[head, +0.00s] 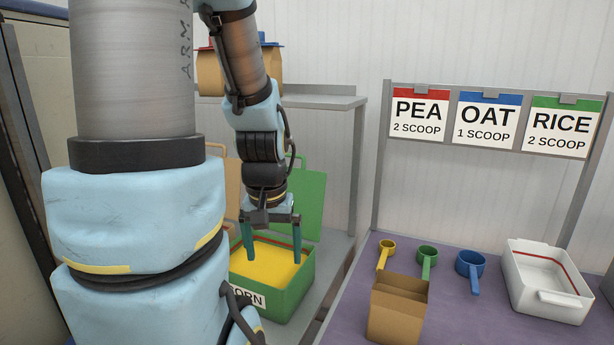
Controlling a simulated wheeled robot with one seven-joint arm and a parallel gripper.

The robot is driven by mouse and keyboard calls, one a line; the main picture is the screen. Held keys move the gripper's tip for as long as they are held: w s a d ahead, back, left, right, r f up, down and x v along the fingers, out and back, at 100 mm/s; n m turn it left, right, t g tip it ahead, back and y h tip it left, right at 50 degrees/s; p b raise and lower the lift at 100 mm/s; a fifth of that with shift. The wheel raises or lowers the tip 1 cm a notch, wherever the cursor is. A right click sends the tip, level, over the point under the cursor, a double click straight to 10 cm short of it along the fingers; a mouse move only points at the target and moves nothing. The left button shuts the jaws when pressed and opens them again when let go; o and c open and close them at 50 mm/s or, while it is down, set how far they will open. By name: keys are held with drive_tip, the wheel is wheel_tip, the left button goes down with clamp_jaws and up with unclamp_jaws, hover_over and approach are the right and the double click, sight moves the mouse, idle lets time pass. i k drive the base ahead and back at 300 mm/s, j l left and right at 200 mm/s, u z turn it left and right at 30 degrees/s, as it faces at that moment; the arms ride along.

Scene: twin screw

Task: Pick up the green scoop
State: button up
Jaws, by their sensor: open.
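The green scoop (427,254) lies on the purple table at the right, between a yellow scoop (386,248) and a larger blue scoop (471,265). Its short handle points toward the front, and its lower end is close behind the brown box. My gripper (272,254) hangs to the left of the table, pointing down over a green bin (292,297) of yellow grain. Its two teal fingers are apart with nothing visible between them. The gripper is well to the left of the green scoop.
An open brown cardboard box (397,312) stands in front of the scoops. A white tray (548,280) with a red line inside is at the right. A sign rack (495,88) with PEA, OAT and RICE cards rises behind. A grey shelf (322,102) stands behind the bin.

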sight(426, 267)
drive_tip(key=l+u, duration=0.15)
drive_tip(key=l, duration=0.3)
drive_tip(key=k+l+u, duration=0.2)
drive_tip(key=l, duration=0.2)
drive_tip(key=l+u, duration=0.15)
drive_tip(key=l, duration=0.25)
